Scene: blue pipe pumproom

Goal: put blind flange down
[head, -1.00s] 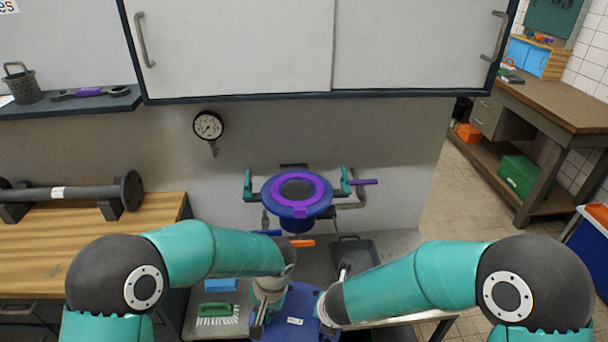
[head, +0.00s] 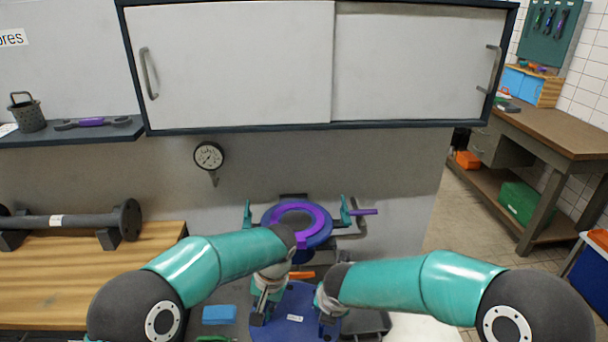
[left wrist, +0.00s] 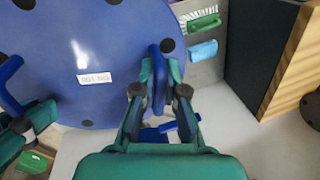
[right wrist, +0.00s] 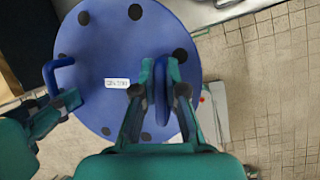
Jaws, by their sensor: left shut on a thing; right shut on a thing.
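The blind flange (head: 297,300) is a blue disc with a white label, dark bolt holes and two blue handles. It hangs between my arms at the bottom middle of the head view. My left gripper (head: 263,308) is shut on one handle, seen in the left wrist view at the flange's edge (left wrist: 85,100). My right gripper (head: 328,318) is shut on the opposite handle, clear in the right wrist view beside the flange (right wrist: 110,50). The flange's underside is hidden.
Beyond the flange is a blue pipe end (head: 325,235) with a purple ring (head: 312,212), teal clamps and a purple lever (head: 363,212). A blue sponge (head: 219,314) lies left, a dark tray (head: 372,324) right. A wooden bench (head: 90,265) stands left, a cabinet (head: 230,70) above.

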